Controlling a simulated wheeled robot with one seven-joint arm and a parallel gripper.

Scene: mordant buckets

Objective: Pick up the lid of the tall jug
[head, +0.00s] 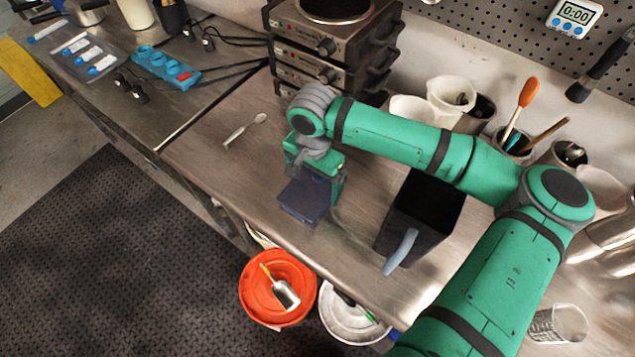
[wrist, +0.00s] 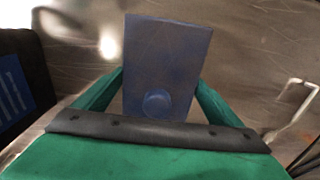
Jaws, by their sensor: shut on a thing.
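The tall jug (head: 424,212) is black with a grey-blue handle and stands upright on the steel counter, its top open and dark inside. Its lid (head: 304,198) is a flat dark blue rectangle, held left of the jug and apart from it. My gripper (head: 318,178) is shut on the lid. In the wrist view, the lid (wrist: 170,55) shows between the green fingers, with a round knob near the gripper. The lid looks raised above the counter; the exact gap is hard to tell.
A spoon (head: 245,130) lies on the counter (head: 215,170) to the left. Stacked hotplates (head: 325,50) stand behind my gripper. White containers (head: 450,97) and a utensil pot stand at the back. An orange bucket (head: 262,300) and a white bucket (head: 340,322) are below the front edge.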

